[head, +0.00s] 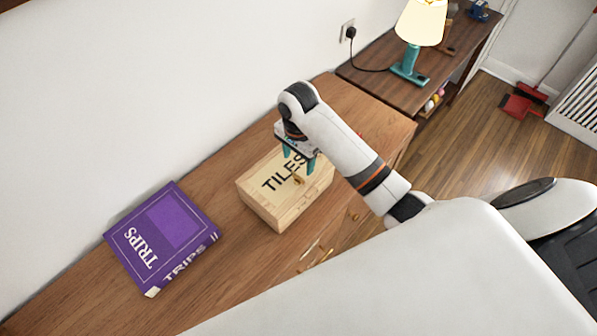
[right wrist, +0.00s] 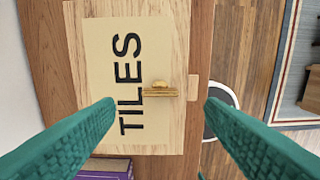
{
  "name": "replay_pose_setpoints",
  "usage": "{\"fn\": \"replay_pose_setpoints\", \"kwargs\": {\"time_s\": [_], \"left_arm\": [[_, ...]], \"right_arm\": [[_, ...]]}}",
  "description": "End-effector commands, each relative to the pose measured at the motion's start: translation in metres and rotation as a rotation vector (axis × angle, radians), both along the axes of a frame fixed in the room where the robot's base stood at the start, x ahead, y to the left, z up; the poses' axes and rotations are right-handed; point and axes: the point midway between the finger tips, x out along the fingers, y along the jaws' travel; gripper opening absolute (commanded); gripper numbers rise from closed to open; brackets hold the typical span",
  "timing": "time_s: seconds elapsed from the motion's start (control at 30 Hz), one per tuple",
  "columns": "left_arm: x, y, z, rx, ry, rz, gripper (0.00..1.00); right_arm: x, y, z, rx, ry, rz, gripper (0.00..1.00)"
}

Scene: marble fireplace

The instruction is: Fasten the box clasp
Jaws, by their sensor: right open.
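A pale wooden box (head: 282,212) labelled TILES stands on the wooden cabinet, its lid down. A small brass clasp (right wrist: 158,90) lies on the lid near the edge beside the lettering; it also shows in the head view (head: 298,180). A light wooden tab (right wrist: 193,88) sticks out at the box edge next to it. My right gripper (head: 299,162) is above the lid with its teal fingers open and empty. In the right wrist view its fingertips (right wrist: 160,106) lie on either side of the clasp in the picture, apart from it. My left gripper is out of view.
A purple TRIPS book (head: 160,236) lies left of the box on the cabinet top (head: 215,184). The wall (head: 130,90) runs behind. A lamp (head: 412,65) stands on a lower side table at the back right. Bare cabinet top separates book and box.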

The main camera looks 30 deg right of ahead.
Motion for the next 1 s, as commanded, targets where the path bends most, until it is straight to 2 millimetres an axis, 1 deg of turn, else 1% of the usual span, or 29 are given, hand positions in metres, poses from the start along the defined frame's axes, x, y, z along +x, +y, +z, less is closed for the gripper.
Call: {"fn": "replay_pose_setpoints", "kwargs": {"time_s": [0.03,0.1,0.2,0.33,0.5,0.73,0.77,1.0], "left_arm": [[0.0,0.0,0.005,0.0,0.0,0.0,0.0],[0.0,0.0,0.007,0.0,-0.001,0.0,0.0],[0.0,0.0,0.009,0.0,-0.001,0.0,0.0],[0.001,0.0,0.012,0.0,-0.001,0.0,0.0],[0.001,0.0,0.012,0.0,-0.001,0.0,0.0],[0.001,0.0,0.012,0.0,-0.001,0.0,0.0],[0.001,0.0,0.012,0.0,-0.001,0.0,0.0],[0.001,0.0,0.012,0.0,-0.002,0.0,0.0]], "right_arm": [[-0.001,-0.001,-0.008,-0.002,0.005,-0.001,0.64],[-0.001,-0.001,-0.022,-0.001,0.004,0.0,0.64],[0.0,-0.001,-0.039,-0.002,0.0,0.0,0.64],[0.0,0.0,-0.055,-0.002,-0.001,0.001,0.64],[0.0,0.0,-0.064,-0.001,-0.003,0.002,0.64],[0.0,0.0,-0.064,-0.001,-0.003,0.002,0.64],[0.0,0.0,-0.064,-0.001,-0.003,0.002,0.62],[0.0,0.0,-0.064,-0.001,-0.003,0.002,0.23]]}}
